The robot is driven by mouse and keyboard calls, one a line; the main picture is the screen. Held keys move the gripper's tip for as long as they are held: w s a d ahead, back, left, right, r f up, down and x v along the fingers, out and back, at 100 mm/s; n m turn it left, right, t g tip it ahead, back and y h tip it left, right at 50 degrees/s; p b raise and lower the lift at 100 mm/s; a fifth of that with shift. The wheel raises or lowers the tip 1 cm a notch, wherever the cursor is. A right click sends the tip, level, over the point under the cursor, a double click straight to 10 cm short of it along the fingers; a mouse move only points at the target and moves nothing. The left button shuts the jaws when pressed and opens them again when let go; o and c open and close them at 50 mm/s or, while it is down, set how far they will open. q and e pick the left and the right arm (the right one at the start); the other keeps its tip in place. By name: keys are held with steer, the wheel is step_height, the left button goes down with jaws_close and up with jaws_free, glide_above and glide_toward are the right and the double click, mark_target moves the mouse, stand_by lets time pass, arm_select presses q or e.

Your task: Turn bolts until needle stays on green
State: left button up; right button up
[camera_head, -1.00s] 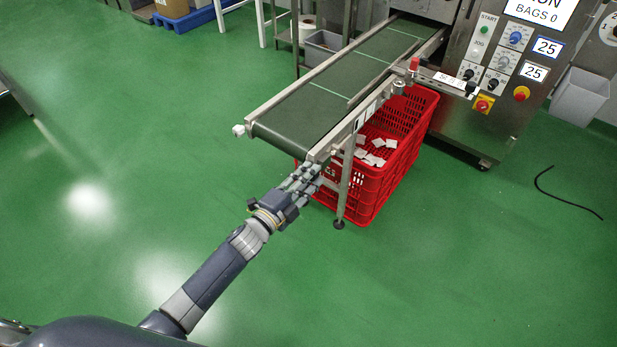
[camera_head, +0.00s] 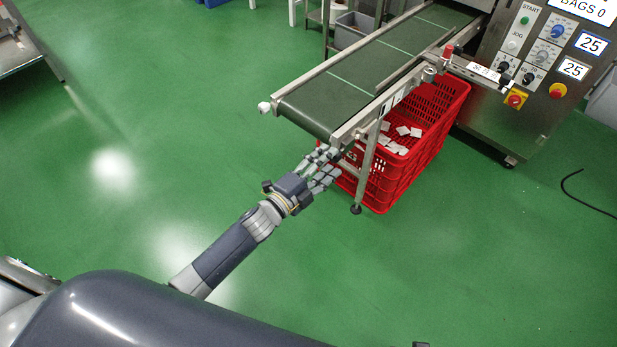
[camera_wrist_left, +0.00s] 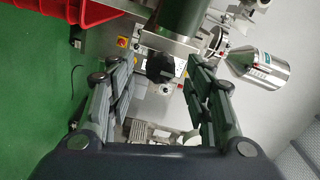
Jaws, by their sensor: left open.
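My left gripper (camera_head: 330,166) is open at the near end of the conveyor, just below the right corner of its frame. In the left wrist view, its two fingers (camera_wrist_left: 161,72) stand apart with a dark knob-like bolt head (camera_wrist_left: 160,67) visible between them, beside the metal end plate (camera_wrist_left: 168,42) of the conveyor. I cannot tell whether the fingers touch it. The fingers hide this bolt in the head view. The conveyor's green belt (camera_head: 335,95) runs away to the back right. No needle or green zone can be made out. My right gripper is not in view.
A red crate (camera_head: 385,185) with several white teabags stands under the conveyor, close to my left gripper. A conveyor leg (camera_head: 366,170) stands beside it. The control cabinet (camera_head: 530,110) is at the back right.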

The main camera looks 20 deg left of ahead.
arm_select(q)
steer(key=v, duration=1)
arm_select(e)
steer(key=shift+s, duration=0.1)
